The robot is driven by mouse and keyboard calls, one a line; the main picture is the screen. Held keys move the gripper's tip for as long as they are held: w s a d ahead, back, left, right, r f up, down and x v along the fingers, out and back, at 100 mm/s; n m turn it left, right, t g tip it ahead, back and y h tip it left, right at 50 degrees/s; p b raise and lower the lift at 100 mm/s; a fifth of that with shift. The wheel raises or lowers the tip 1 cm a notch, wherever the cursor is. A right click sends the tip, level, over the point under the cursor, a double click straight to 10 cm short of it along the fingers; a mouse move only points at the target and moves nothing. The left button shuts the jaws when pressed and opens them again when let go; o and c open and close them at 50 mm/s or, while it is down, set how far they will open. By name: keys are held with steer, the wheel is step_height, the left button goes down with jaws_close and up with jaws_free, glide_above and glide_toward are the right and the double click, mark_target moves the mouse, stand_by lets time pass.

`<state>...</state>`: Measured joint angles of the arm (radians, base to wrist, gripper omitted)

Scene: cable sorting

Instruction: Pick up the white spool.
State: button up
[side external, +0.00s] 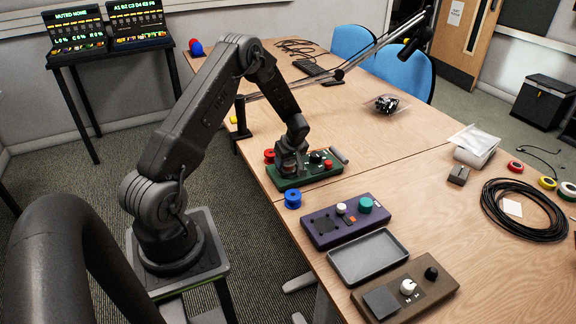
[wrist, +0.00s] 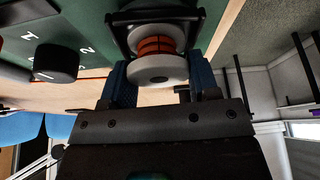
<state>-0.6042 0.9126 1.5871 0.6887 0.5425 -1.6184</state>
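A white spool (wrist: 158,70) with a reddish-orange winding sits in a black holder (wrist: 108,42) on a green panel in the wrist view. My gripper (wrist: 162,85) has its two blue-padded fingers on either side of the spool's near flange. The fingers are apart, but I cannot tell whether they press on the spool. In the side view my gripper (side external: 290,166) is low over the left part of the green box (side external: 318,176) and hides the spool.
A black knob (side external: 316,157) and a red button (side external: 328,164) are on the green box. A red spool (side external: 269,156) and a blue spool (side external: 292,199) stand nearby on the table. A purple box (side external: 325,236), an empty grey tray (side external: 372,275) and a brown box (side external: 440,290) are nearer the camera.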

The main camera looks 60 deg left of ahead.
steer(key=c, duration=0.5)
steer(key=shift+o, duration=0.2)
steer(key=shift+r, duration=0.15)
steer(key=shift+r, duration=0.6)
step_height(320, 180, up, 3)
steer(key=s+a+r, duration=0.4)
steer(key=s+r, duration=0.2)
steer(key=s, duration=0.4)
steer(key=shift+s+a+r, duration=0.2)
steer(key=shift+s+r, duration=0.1)
steer(key=shift+s, duration=0.1)
